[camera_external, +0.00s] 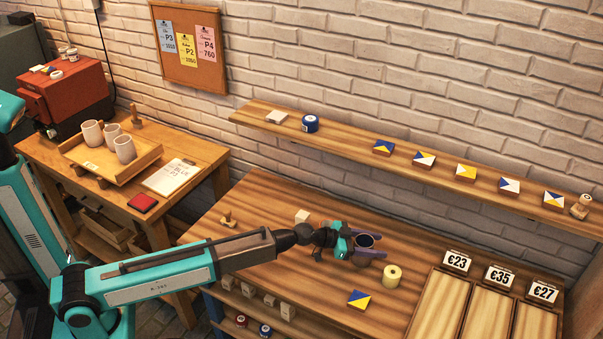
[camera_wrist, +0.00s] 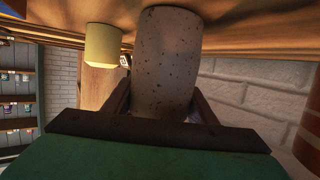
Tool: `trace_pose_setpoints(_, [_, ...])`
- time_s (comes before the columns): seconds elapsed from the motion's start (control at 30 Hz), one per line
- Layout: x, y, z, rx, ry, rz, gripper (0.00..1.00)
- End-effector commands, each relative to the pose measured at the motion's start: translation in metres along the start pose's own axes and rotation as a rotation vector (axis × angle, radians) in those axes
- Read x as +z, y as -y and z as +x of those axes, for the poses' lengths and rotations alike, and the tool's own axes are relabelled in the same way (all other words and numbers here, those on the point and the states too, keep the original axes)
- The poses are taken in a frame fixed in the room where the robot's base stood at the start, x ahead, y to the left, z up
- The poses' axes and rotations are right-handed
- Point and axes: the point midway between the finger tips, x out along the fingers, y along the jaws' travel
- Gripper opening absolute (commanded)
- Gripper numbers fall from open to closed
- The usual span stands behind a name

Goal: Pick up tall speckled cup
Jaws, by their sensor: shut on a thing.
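The tall speckled cup (camera_wrist: 165,55) is grey-brown with dark flecks and fills the middle of the wrist view, between the two fingers. My gripper (camera_wrist: 160,100) is shut on its sides. In the external view my gripper (camera_external: 367,247) reaches over the workbench around the cup (camera_external: 365,241), whose dark open mouth faces up. The fingers hide most of the cup's body there. I cannot tell whether its base touches the bench.
A pale yellow cylinder (camera_external: 391,276) stands close to the right of the cup. A blue-yellow tile (camera_external: 358,299) lies in front. Price-signed wooden trays (camera_external: 433,303) are at right. The shelf (camera_external: 340,138) is behind.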

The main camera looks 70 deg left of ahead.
Motion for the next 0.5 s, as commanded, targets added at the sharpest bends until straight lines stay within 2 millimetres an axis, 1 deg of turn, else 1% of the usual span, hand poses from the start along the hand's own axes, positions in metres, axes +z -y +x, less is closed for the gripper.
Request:
trace_pose_setpoints(0.27, [-0.004,0.000,-0.001,0.000,-0.001,0.001,0.20])
trace_pose_setpoints(0.5, [-0.020,0.000,-0.006,-0.001,-0.003,0.002,0.20])
